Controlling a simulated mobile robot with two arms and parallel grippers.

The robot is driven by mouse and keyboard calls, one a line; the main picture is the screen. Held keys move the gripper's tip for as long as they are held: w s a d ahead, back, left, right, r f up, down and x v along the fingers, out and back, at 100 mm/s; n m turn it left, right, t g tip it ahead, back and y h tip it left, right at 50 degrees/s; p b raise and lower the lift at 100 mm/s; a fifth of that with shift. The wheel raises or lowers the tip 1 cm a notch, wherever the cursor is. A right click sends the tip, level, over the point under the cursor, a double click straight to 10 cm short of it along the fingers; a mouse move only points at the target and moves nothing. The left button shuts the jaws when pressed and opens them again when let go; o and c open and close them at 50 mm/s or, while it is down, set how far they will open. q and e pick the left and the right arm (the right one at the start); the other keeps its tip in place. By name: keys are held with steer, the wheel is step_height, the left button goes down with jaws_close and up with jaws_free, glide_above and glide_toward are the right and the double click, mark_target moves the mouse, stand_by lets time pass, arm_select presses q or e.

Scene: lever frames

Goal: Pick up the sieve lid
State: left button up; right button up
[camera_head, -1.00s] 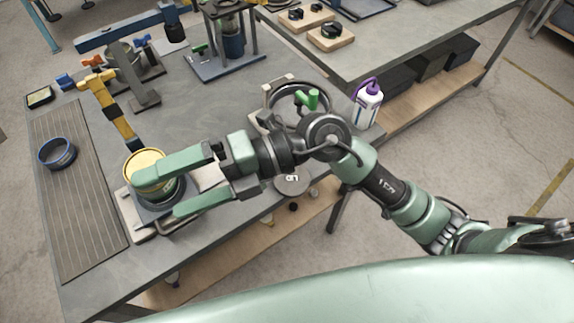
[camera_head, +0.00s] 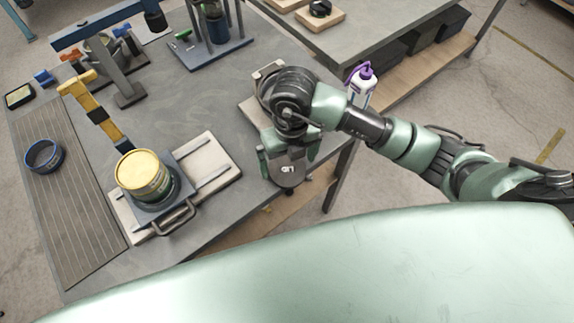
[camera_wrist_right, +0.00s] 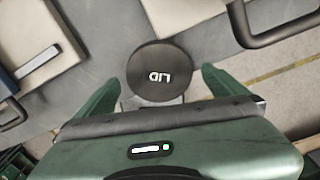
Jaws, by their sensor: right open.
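The sieve lid (camera_head: 287,176) is a dark round disc near the front right edge of the grey table. In the right wrist view it (camera_wrist_right: 160,72) carries the word LID. My right gripper (camera_head: 286,160) hangs over it, fingers pointing down. In the right wrist view the open fingers of the gripper (camera_wrist_right: 158,82) stand on either side of the lid's near part. I cannot tell whether they touch it. The lid is partly hidden behind the gripper in the head view. My left gripper is not in view.
A yellow-topped can (camera_head: 143,172) stands on a sliding plate with a handle (camera_head: 175,222) to the left. A blue ring (camera_head: 44,156) lies on the ribbed mat (camera_head: 62,215). A white bottle with a purple top (camera_head: 361,88) stands behind my right arm.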

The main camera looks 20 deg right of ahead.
steer(key=shift+a+f, duration=0.1)
steer(key=shift+f, duration=1)
steer(key=c, duration=1.5)
steer(key=shift+o, duration=0.2)
steer(key=shift+r, duration=0.1)
